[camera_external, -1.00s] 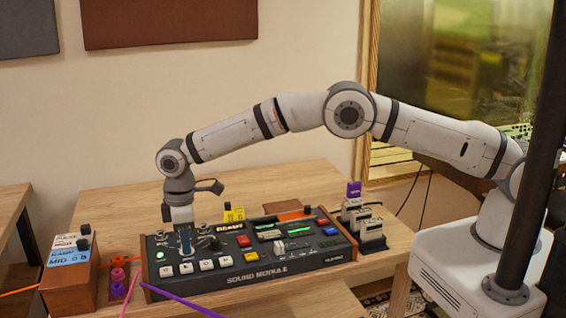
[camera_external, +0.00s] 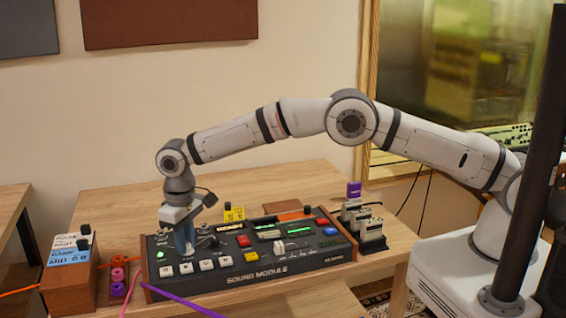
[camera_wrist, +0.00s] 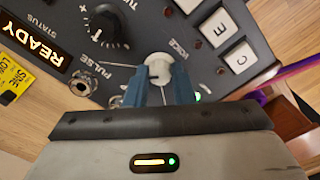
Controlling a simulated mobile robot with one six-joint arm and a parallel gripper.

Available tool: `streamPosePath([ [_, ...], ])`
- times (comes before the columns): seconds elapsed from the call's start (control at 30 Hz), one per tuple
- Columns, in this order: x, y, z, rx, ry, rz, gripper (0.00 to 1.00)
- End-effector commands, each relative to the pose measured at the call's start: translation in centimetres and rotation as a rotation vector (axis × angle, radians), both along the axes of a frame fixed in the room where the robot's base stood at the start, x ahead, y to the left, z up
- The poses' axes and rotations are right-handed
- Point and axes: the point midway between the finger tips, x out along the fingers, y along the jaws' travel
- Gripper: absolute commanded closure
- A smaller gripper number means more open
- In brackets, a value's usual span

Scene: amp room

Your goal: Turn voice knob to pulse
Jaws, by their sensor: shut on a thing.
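The sound module (camera_external: 258,283) is a dark panel with wooden ends on the table. My gripper (camera_external: 184,246) points down at its left part. In the wrist view my gripper (camera_wrist: 159,76) has its two blue fingers on either side of a light grey knob (camera_wrist: 157,62), shut on it. The label VOICE stands beside this knob, and the label PULSE stands to its left past a thin printed line. The knob's pointer is not clear. In the external view the fingers hide the knob.
A black knob (camera_wrist: 104,30) and metal jacks lie close left of the fingers. White keys (camera_wrist: 220,27) are at upper right. A yellow card (camera_wrist: 14,75) stands at the panel's edge. Coloured cables run in front of the module. A labelled wooden box (camera_external: 70,280) stands at left.

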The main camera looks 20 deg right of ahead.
Motion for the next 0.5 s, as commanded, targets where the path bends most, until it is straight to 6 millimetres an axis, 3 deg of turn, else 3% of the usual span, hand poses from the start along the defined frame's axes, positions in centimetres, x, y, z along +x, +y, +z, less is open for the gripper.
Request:
streamPosePath([
  [0.5,0.04,0.08,0.16,0.004,-0.002,-0.069,1.00],
])
